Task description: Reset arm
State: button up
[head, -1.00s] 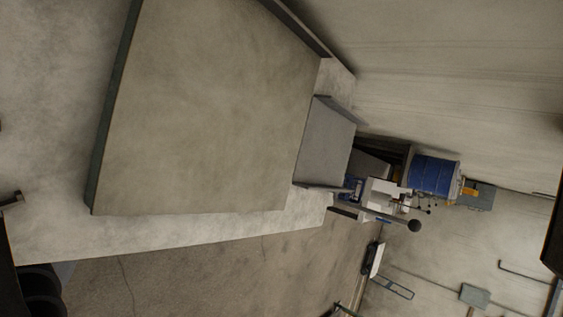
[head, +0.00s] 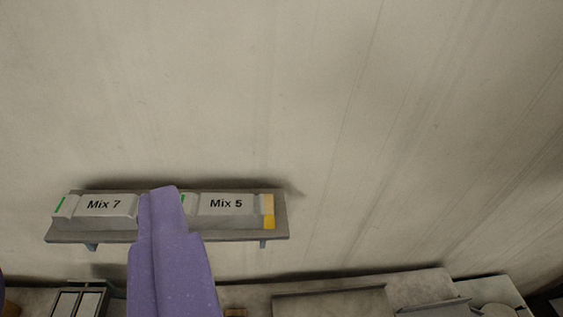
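My gripper is not recognisable in the head view, so its fingers and anything in them cannot be seen. A purple, long, blocky shape rises from the bottom edge, left of the middle, close to the camera. It looks like a part of my own arm, and it covers the middle of a wall shelf. The camera faces a plain pale wall (head: 320,90), which fills most of the picture.
The grey shelf (head: 160,238) carries boxes labelled Mix 7 (head: 104,204) and Mix 5 (head: 226,204), with a yellow piece (head: 268,212) at its right end. Below, a pale worktop (head: 420,286) runs along the wall, cut off by the bottom edge. The upper wall is bare.

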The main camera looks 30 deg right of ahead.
jog(key=shift+f, duration=0.15)
notch_tip(320, 180, down, 15)
jog(key=b, duration=1.5)
